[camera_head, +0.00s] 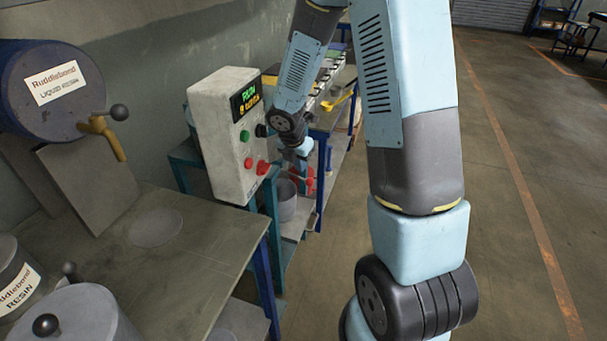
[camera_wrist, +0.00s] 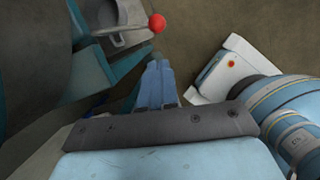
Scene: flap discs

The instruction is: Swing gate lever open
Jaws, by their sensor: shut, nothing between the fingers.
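A red ball knob (camera_wrist: 157,22) on a thin grey rod shows at the top of the wrist view; I take it for the end of the gate lever. The rod runs left towards a grey round part (camera_wrist: 122,12), partly cut off by the frame. My gripper (camera_wrist: 158,68) is shut and empty, its fingers together, pointing towards the knob with a gap between. In the head view my gripper (camera_head: 303,158) hangs low beside the control box, partly hidden by my arm. Red parts (camera_head: 306,183) show just below it; I cannot tell which is the lever.
The control box (camera_head: 222,140) with a lit display stands close left of my arm. A grey bin (camera_head: 285,200) sits below. A blue resin drum (camera_head: 50,95) with a brass tap (camera_head: 103,135) stands left, above a grey bench (camera_head: 190,235). The floor (camera_head: 510,240) at right is open.

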